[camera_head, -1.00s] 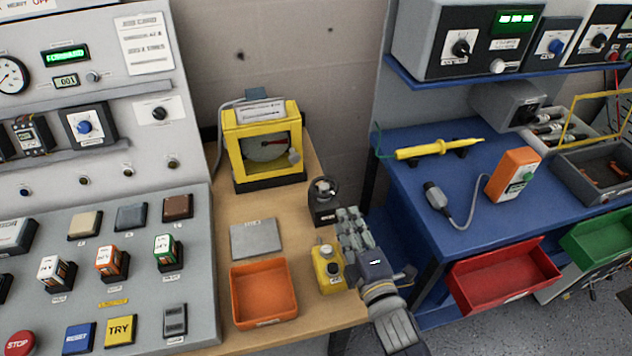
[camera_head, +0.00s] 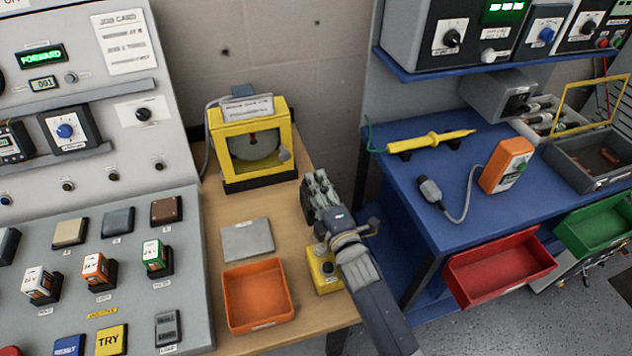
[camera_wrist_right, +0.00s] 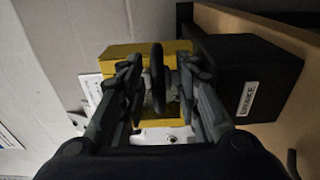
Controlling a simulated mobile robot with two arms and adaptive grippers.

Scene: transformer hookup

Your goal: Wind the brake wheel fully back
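The brake wheel (camera_wrist_right: 158,78) is black and shows edge-on in the right wrist view, between the two fingers of my right gripper (camera_wrist_right: 160,88). The fingers stand apart on either side of it, with gaps visible. Its black base box (camera_wrist_right: 250,75) carries a label that seems to read BRAKE. In the head view my right gripper (camera_head: 318,182) reaches over the wooden bench from the lower right and hides the wheel and its base. My left gripper is not in view.
A yellow-framed gauge box (camera_head: 249,140) stands behind the gripper. A grey plate (camera_head: 247,240), an orange tray (camera_head: 258,297) and a yellow block (camera_head: 322,272) sit on the bench (camera_head: 305,327). A blue table (camera_head: 450,165) stands to the right.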

